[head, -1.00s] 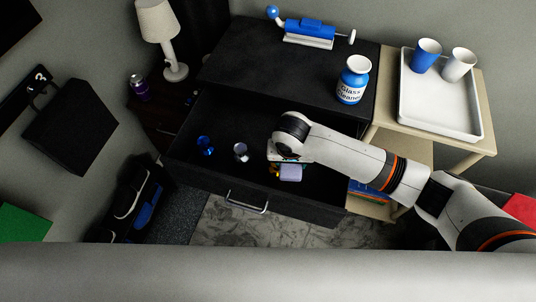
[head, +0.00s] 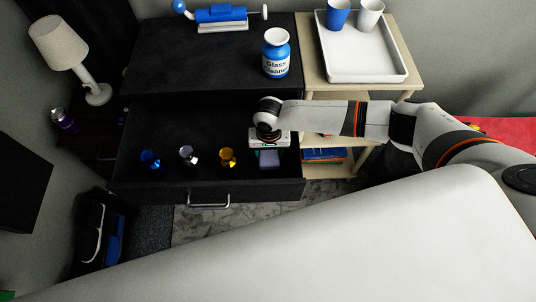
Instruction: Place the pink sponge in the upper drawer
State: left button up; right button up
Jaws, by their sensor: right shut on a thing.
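The upper drawer (head: 130,183) of the black cabinet is pulled open, its handle facing the front. My right gripper (head: 269,151) points down over the right end of the open drawer. It is shut on a small pale lavender-pink block, the sponge (head: 270,160), which shows just below the gripper. The gripper body hides part of the sponge, and I cannot tell whether it touches the drawer floor. My left gripper is not in view.
In the drawer stand a blue item (head: 150,159), a silver item (head: 188,155) and a gold item (head: 228,157), left of my gripper. A glass cleaner bottle (head: 276,55) stands on the cabinet top (head: 190,65). A white tray (head: 365,66) with cups is at right.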

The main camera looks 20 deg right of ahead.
aim_at(269, 152)
jog(key=shift+f, duration=1.45)
jog(key=o, duration=0.9)
notch_tip(269, 152, up, 12)
jog(key=shift+r, duration=0.1)
